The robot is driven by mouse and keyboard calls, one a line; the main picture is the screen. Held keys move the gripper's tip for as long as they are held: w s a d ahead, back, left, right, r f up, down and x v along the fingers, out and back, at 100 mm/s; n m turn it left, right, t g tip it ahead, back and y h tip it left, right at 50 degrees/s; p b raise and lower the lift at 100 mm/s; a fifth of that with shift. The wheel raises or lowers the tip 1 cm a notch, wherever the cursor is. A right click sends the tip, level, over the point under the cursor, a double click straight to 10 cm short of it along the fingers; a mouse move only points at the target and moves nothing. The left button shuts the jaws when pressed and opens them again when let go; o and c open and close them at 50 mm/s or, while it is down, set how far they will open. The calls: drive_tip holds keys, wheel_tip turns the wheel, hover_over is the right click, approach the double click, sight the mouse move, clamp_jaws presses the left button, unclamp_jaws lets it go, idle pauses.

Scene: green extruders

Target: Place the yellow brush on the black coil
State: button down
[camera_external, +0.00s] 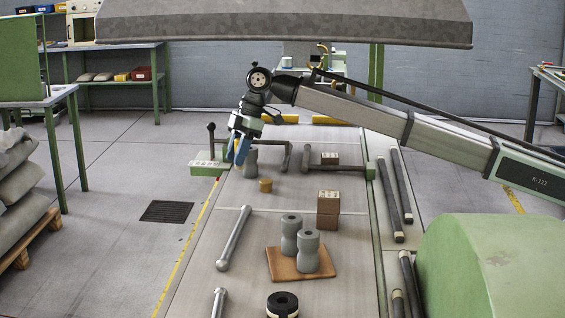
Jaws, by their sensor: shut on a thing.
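My gripper (238,157), with blue fingers, is above the far left edge of the long grey table. It is shut on a small yellow thing, which I take to be the yellow brush (237,146); the fingers hide most of it. The black coil (283,304) is a dark ring with a pale band, lying at the near end of the table and partly cut off by the bottom of the frame. My gripper is far from the coil.
A small ochre cylinder (265,186) and a grey spool (250,163) stand near my gripper. More grey spools (308,250) stand on a brown board (286,276). A metal bar (234,238) lies left.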

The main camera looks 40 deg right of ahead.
drive_tip(key=s+a+n, duration=0.2)
drive_tip(key=s+a, duration=0.8)
wheel_tip(320, 180, up, 5)
drive_tip(key=n+g, duration=0.2)
drive_tip(key=n, duration=0.2)
hover_over(271, 305)
drive_tip(key=shift+d+f+m+t, duration=0.3)
drive_tip(key=shift+f+m, duration=0.55)
drive_tip(key=shift+f, duration=0.85)
drive_tip(key=shift+d+f+m+t, duration=0.35)
drive_tip(key=shift+f+m, duration=0.45)
drive_tip(key=shift+f, duration=0.95)
drive_tip(key=shift+d+f+m+t, duration=0.15)
drive_tip(key=shift+d+f+m, duration=0.25)
drive_tip(key=shift+f+m, duration=0.9)
drive_tip(key=shift+f+n, duration=0.45)
drive_tip(key=shift+f, duration=0.15)
drive_tip(key=c, duration=0.8)
unclamp_jaws()
